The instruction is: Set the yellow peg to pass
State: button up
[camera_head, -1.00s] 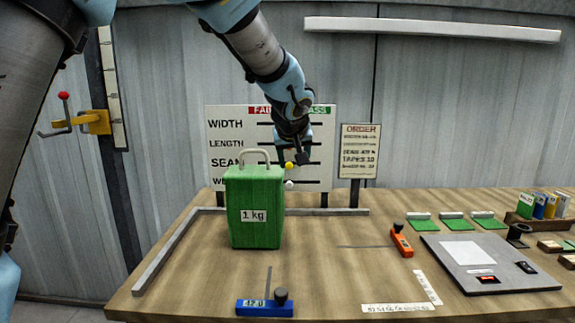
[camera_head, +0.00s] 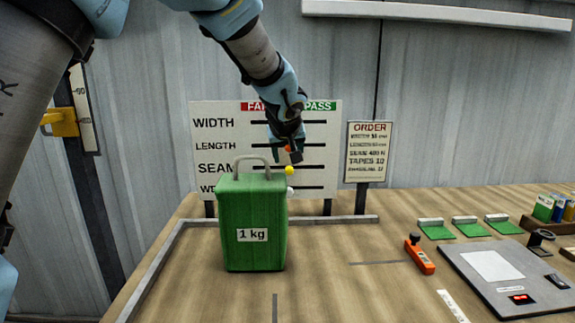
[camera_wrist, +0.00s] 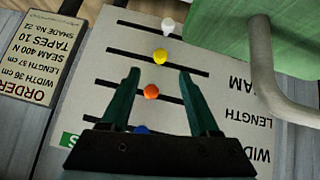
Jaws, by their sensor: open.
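The yellow peg (camera_head: 289,170) sits on the SEAM row of the white board (camera_head: 225,106). The wrist view shows the yellow peg (camera_wrist: 160,57) near the middle of its slot, just beyond my fingertips. My gripper (camera_wrist: 159,72) is open and empty in front of the board, its fingers either side of the line to the yellow peg. The orange peg (camera_wrist: 152,91) shows between the fingers, on the LENGTH row. The white peg (camera_wrist: 168,25) is on the weight row, and the blue peg (camera_wrist: 141,130) is partly hidden by my gripper. The green PASS label (camera_head: 320,106) is at the board's upper right.
A green 1 kg sack block (camera_head: 252,230) with a grey handle (camera_wrist: 270,80) stands close in front of the board's lower left. An ORDER sign (camera_head: 368,150) stands right of the board. An orange tool (camera_head: 419,255) and grey plate (camera_head: 480,262) lie on the right.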

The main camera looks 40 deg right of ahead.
aim_at(289, 170)
jog(key=p+x, duration=0.2)
jog(key=x, duration=0.6)
jog(key=shift+w+f+p, duration=0.1)
jog(key=shift+p, duration=0.25)
jog(key=shift+c, duration=0.2)
grip_shut()
dwell(0.8)
